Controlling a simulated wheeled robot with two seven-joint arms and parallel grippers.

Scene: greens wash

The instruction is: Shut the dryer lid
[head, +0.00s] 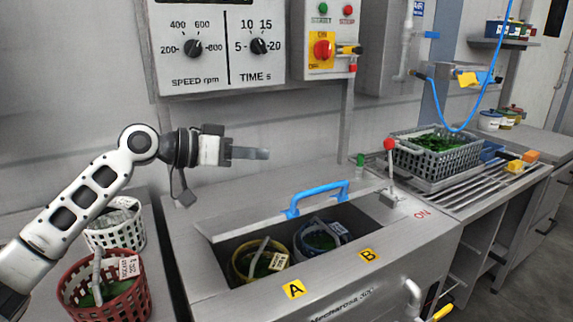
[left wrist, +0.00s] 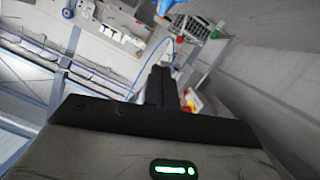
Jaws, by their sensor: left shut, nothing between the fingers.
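The dryer (head: 350,284) stands in the middle of the head view with its opening uncovered. Its grey lid (head: 258,214) is raised behind the opening, with a blue handle (head: 317,196) on it. Inside the opening sit a yellow-rimmed basket (head: 243,268) and a blue-rimmed basket (head: 303,240), both with greens. My left gripper (head: 268,154) is shut and empty, above and behind the lid, to the left of the handle and apart from it. Its dark shut fingers also show in the left wrist view (left wrist: 161,84). My right gripper is not in view.
A white basket (head: 116,233) and a red basket (head: 97,290) stand at the left. A red-knobbed lever (head: 390,146) rises right of the lid. A grey crate of greens (head: 436,164) sits on the rack at right. A control panel (head: 215,45) hangs above.

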